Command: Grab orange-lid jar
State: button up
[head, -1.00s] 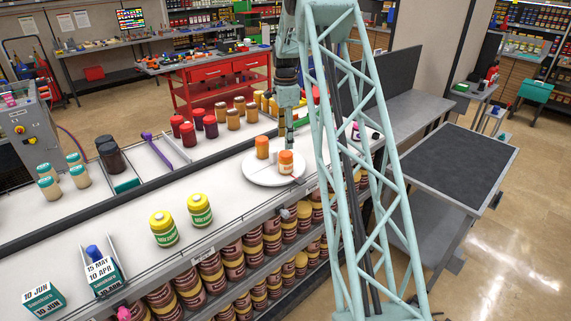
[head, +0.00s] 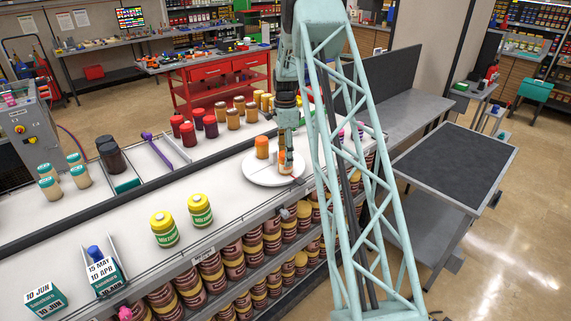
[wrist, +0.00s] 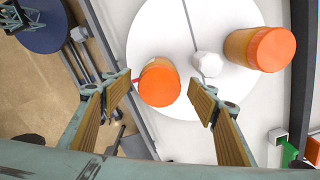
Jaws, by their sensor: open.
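Two orange-lid jars stand on a round white plate (head: 253,176) on the counter. In the wrist view, one orange-lid jar (wrist: 160,83) sits between and just beyond the open fingers of my gripper (wrist: 160,100), close to the left finger. The other orange-lid jar (wrist: 268,48) stands at the upper right, outside the fingers. In the head view, my gripper (head: 285,158) is down at the front jar and partly covers it. The second jar (head: 262,147) stands clear behind it to the left. My gripper is empty.
A small white knob (wrist: 208,64) rises from the plate between the jars. Dark red and brown jars (head: 210,127) stand behind the plate. Two yellow-lid jars (head: 200,210) stand to the front left. The counter's front edge runs close by the near jar.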

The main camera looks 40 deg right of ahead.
dwell(0.4)
jog(key=shift+f+p, duration=0.7)
jog(key=shift+f, duration=1.9)
jog(key=shift+c, duration=0.7)
jog(key=c, duration=1)
jog(key=shift+o, duration=0.2)
jog(key=shift+r+b, duration=0.55)
jog(key=shift+r, duration=1.25)
jog(key=s+a+r+b, duration=0.1)
jog(key=s+a+b, duration=0.1)
jog(key=s+a, duration=0.9)
jog(key=shift+s+a+r+b, duration=0.15)
jog(key=shift+a+r+b, duration=0.05)
jog(key=shift+b, duration=0.2)
